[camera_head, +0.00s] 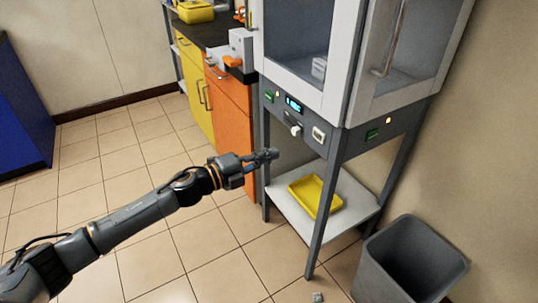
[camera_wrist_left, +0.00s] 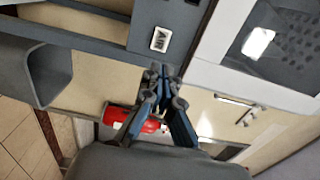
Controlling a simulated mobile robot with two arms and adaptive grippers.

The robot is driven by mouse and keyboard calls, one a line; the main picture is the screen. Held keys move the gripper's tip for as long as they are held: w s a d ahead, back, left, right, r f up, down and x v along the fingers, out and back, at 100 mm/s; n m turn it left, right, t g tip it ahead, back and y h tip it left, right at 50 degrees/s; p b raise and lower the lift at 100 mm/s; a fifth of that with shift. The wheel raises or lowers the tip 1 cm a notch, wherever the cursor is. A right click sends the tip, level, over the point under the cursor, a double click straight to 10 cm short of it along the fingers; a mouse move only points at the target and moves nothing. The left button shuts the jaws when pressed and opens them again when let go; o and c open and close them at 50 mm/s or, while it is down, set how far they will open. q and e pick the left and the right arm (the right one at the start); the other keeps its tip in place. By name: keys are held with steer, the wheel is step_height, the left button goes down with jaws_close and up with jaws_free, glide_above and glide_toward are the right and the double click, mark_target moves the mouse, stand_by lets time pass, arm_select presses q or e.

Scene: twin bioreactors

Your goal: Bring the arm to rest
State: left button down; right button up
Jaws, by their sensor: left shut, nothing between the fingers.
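My left arm reaches in from the lower left in the head view. Its gripper (camera_head: 270,155) is shut and empty, held in the air in front of the grey cabinet's stand. In the left wrist view the two fingers (camera_wrist_left: 160,85) are closed together at the tips, with nothing between them. My right gripper is in neither view.
A grey bioreactor cabinet (camera_head: 293,102) with a small display stands on legs at the right. Its lower shelf (camera_head: 345,215) holds a yellow tray (camera_head: 312,194). A grey bin (camera_head: 405,262) stands at the lower right. Orange and yellow cupboards (camera_head: 230,105) stand behind. Floor at left is clear.

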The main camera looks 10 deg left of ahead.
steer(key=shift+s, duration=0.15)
